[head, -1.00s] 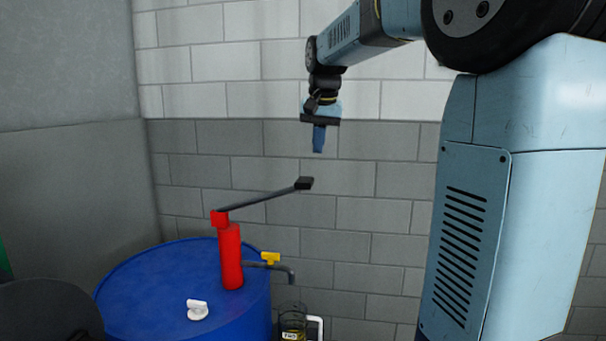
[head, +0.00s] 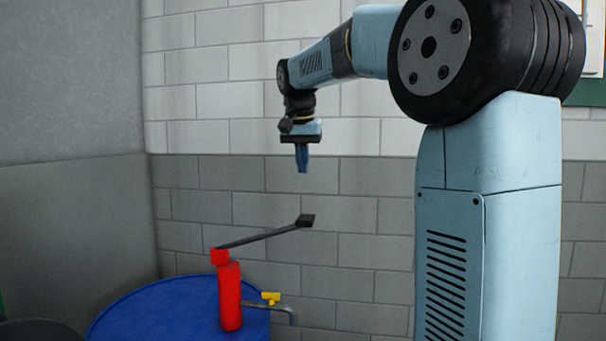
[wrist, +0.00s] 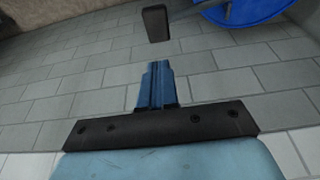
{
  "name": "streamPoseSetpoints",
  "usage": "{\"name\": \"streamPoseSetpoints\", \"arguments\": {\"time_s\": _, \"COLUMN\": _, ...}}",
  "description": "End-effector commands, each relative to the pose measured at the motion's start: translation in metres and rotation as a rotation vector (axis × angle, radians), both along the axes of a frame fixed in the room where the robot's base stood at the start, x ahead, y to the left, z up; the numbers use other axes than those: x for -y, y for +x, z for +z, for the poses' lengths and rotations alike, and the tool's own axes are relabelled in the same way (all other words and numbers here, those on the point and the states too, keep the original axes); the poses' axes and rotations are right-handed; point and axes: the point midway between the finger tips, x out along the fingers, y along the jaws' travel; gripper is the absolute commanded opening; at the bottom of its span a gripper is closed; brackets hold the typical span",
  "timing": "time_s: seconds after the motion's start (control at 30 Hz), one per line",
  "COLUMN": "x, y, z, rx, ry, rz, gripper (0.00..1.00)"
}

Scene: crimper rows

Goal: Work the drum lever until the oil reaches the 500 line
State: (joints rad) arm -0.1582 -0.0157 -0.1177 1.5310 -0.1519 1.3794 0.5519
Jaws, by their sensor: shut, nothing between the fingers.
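The drum lever (head: 262,238) is a dark bar that rises to the right from the top of the red pump (head: 230,300). Its black grip (head: 306,221) is at the free end. The pump stands on the blue drum (head: 160,305), which is cut off by the lower edge of the head view. My gripper (head: 302,170) is shut and empty, pointing down above the grip and apart from it. In the wrist view the shut fingers (wrist: 155,70) show below the black grip (wrist: 156,23), with a gap. The oil and the 500 line are not in view.
A yellow valve handle (head: 271,297) and a grey spout (head: 280,308) stick out from the pump's right side. A grey block wall (head: 370,220) stands behind the lever. A grey panel (head: 75,200) is at the left. The space around the grip is clear.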

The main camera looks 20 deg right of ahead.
Motion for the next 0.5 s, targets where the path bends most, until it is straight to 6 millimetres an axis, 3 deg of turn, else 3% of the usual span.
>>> {"name": "streamPoseSetpoints", "arguments": {"time_s": 0.5, "x": 0.011, "y": 0.02, "z": -0.087, "rx": -0.003, "ry": 0.0, "rz": 0.001, "gripper": 0.0}}
